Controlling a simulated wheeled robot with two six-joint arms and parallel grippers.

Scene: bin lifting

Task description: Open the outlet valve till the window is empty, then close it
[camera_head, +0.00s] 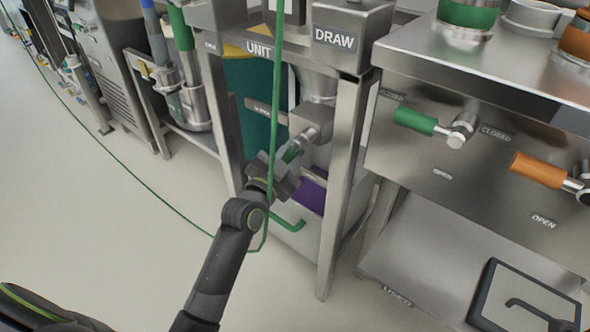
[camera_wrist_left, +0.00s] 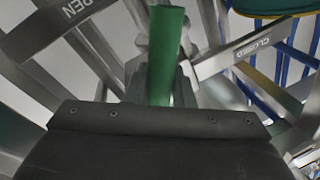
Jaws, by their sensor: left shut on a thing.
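The outlet valve (camera_head: 312,132) is a grey metal fitting under the DRAW unit, with a green lever handle (camera_head: 292,153). My left gripper (camera_head: 284,166) is shut on this handle. In the left wrist view the green handle (camera_wrist_left: 165,58) rises from between the jaws, with an OPEN label (camera_wrist_left: 76,9) to its left and a CLOSED label (camera_wrist_left: 252,48) to its right. The gripper and arm partly hide the handle in the head view. I cannot make out the window or its level. My right gripper is not in view.
A steel frame leg (camera_head: 341,180) stands just right of the valve. A purple-filled bin (camera_head: 311,198) sits below it. A thin green line hangs in front of my left arm. Another green handle (camera_head: 414,121) and an orange handle (camera_head: 538,170) are on the right cabinet. Floor at left is clear.

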